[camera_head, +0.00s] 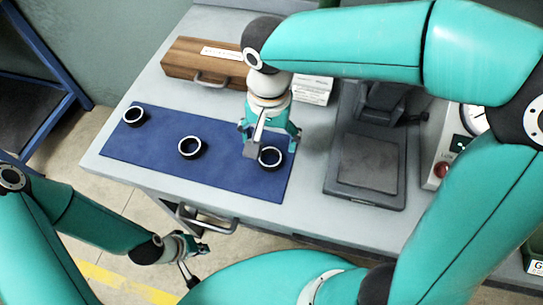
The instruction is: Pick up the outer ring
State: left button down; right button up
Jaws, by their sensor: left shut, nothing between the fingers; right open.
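Three dark rings with pale rims lie on the blue mat (225,180): one at the far left (134,116), one in the middle (191,147) and one at the right (270,158). I cannot tell by sight which is the outer ring. My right gripper (268,150) points down over the right ring, its open fingers on either side of it. The gripper hides part of that ring's back. My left gripper (194,265) is shut and empty, low in front of the table, away from the rings.
A wooden case (205,65) stands behind the mat, with a white box (313,90) beside it. A dark grey machine (368,160) stands right of the mat, then a device with a dial and red button (443,170). The table's front has a drawer handle (207,222).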

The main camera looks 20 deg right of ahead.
aim_at(270, 162)
jog(key=f, duration=0.4)
jog(key=shift+s, duration=0.4)
jog(key=shift+f, duration=0.65)
jog(key=shift+r, duration=0.1)
jog(key=c, duration=1.3)
jog(key=shift+c, duration=0.2)
